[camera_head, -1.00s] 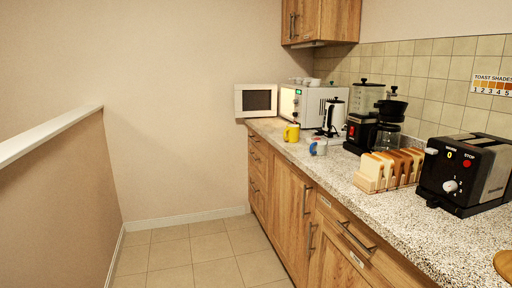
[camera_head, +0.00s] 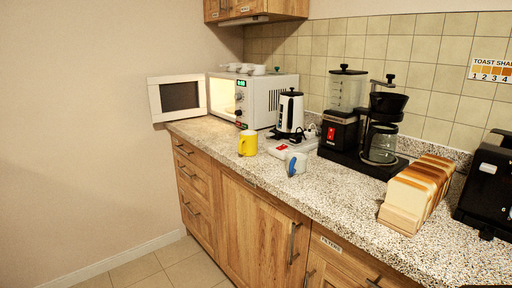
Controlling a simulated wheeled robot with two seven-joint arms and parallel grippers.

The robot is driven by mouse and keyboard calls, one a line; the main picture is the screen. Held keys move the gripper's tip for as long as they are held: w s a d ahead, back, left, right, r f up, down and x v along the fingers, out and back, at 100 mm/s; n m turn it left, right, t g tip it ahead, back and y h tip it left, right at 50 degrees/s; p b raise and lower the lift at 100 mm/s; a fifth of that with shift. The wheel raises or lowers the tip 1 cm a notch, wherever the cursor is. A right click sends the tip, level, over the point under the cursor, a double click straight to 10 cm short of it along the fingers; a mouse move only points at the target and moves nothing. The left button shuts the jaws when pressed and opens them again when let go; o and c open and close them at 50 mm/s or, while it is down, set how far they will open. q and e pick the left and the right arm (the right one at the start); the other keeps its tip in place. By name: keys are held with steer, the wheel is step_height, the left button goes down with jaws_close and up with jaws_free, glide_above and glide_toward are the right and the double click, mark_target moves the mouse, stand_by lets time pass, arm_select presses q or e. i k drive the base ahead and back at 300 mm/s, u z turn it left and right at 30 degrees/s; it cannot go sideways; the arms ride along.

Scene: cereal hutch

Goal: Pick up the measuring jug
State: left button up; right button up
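No object in the camera_head view is clearly a measuring jug. A small white vessel with a blue handle (camera_head: 296,163) stands upright on the speckled counter, near its front edge; I cannot tell whether it is a mug or a jug. A yellow mug (camera_head: 248,143) stands to its left. A glass carafe (camera_head: 383,143) sits in the black coffee maker (camera_head: 387,104). Neither of my grippers is in view.
The counter (camera_head: 335,189) runs along the right. A microwave (camera_head: 270,97) stands with its door (camera_head: 179,97) open and cups on top. A kettle (camera_head: 290,111), toast rack (camera_head: 402,206), toaster (camera_head: 490,188) and black machine with clear container (camera_head: 344,101) stand there too. Floor shows lower left.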

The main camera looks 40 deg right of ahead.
mark_target(297, 156)
steer(key=i, duration=2.3)
steer(key=z, duration=1.9)
